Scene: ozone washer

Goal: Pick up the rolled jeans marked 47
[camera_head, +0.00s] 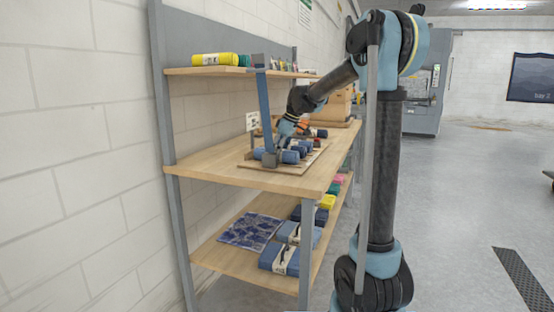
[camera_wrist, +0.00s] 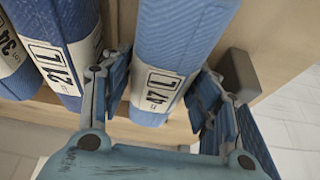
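The rolled jeans marked 47 (camera_wrist: 178,50) are a blue roll with a white label reading 47 and L, in the middle of the wrist view. My gripper (camera_wrist: 162,80) straddles this roll, one finger on each side. A narrow gap shows beside the fingers, so it looks open around the roll and not closed on it. In the head view my gripper (camera_head: 284,138) is low over the blue rolls (camera_head: 290,157) on the middle shelf; their labels cannot be read there.
Left of the 47 roll, close to my left finger, lies a roll with a partly hidden label (camera_wrist: 55,68), then one marked 34 (camera_wrist: 12,50). A grey block (camera_wrist: 238,75) stands close on the right. The upper shelf (camera_head: 235,71) overhangs part of the middle shelf (camera_head: 215,168).

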